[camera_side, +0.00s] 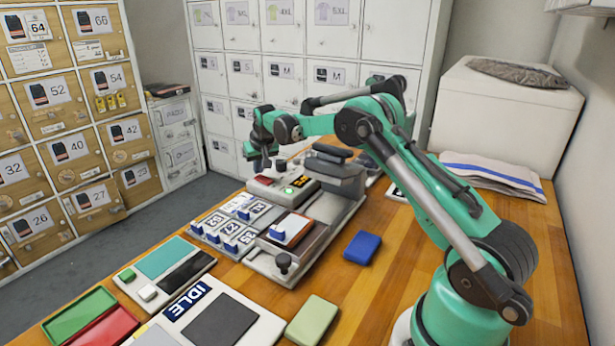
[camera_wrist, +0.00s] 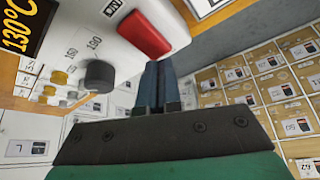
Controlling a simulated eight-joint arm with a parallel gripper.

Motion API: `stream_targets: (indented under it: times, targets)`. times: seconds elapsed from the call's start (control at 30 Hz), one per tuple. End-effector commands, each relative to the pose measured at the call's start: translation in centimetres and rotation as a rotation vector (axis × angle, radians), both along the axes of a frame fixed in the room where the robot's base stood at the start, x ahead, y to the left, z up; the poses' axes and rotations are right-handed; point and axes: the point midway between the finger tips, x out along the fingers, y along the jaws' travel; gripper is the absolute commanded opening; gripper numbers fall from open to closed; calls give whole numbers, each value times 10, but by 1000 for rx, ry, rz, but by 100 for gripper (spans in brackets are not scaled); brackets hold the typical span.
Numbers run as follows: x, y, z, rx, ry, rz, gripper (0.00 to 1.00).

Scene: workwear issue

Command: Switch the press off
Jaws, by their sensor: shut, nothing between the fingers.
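The press (camera_side: 330,215) stands on the wooden table in the side view, with a dark upper part and a control box (camera_side: 262,188) bearing a small display and a green-lit spot. In the wrist view, the white control panel (camera_wrist: 85,35) carries a red rocker switch (camera_wrist: 144,35), a dark dial (camera_wrist: 99,75) and a display reading 130°C (camera_wrist: 18,30). My gripper (camera_wrist: 157,66) is shut and empty, with its fingertips close beside the red switch; I cannot tell whether they touch. In the side view my gripper (camera_side: 262,164) hangs over the control box, partly hidden.
A blue block (camera_side: 362,247) and a pale green block (camera_side: 312,319) lie on the table. A panel marked IDLE (camera_side: 190,302), number tiles (camera_side: 222,229) and red and green trays (camera_side: 80,314) are near the front. Folded cloth (camera_side: 490,170) lies behind my arm.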

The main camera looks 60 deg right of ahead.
Motion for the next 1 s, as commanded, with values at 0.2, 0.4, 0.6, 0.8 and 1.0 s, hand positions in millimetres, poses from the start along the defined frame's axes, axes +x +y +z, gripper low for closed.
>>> stream_targets:
  times: [0.2,0.4,0.6,0.8,1.0]
  targets:
    - [0,0,-3,0,0,0,0]
    - [0,0,-6,0,0,0,0]
    - [0,0,-9,0,0,0,0]
    - [0,0,-3,0,0,0,0]
    - [0,0,14,0,0,0,0]
